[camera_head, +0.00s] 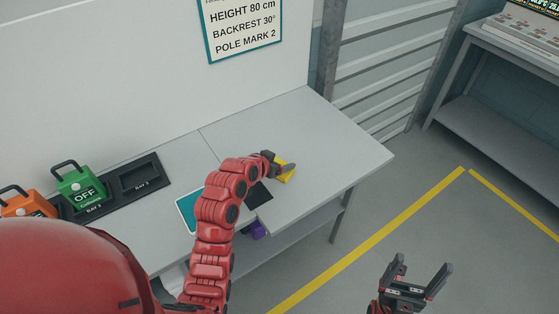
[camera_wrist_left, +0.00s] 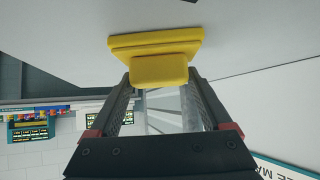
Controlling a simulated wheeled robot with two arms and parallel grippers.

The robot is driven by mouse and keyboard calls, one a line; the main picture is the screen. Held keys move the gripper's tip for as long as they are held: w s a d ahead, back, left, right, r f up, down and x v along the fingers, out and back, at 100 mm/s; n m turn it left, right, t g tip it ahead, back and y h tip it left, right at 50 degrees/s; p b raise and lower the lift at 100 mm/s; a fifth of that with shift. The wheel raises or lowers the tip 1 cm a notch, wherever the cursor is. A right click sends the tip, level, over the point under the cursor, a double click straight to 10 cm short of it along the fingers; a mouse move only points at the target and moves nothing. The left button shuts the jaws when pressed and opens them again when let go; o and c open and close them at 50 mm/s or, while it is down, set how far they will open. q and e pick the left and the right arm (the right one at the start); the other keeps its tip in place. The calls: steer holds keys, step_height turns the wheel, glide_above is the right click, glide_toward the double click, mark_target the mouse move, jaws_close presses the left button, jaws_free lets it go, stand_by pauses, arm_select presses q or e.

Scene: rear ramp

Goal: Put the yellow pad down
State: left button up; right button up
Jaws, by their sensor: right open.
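The yellow pad (camera_head: 286,174) is at the right part of the grey table, under my left gripper (camera_head: 279,163). In the left wrist view the yellow pad (camera_wrist_left: 155,43) is a flat plate with a block-shaped grip. The fingertips of my left gripper (camera_wrist_left: 160,76) lie against both sides of that grip. The plate is at or very close to the table surface; I cannot tell if it touches. My right gripper (camera_head: 421,266) is open and empty, over the floor to the right of the table.
A black square (camera_head: 259,193) and a teal-edged panel (camera_head: 188,209) lie near my left arm. A green OFF unit (camera_head: 80,188) and an orange unit (camera_head: 28,203) stand left, beside an empty black bay (camera_head: 140,178). A purple object (camera_head: 257,229) is below the tabletop. The table's right end is clear.

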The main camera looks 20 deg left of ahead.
arm_select(q)
steer(key=shift+o, duration=1)
steer(key=shift+r, duration=0.15)
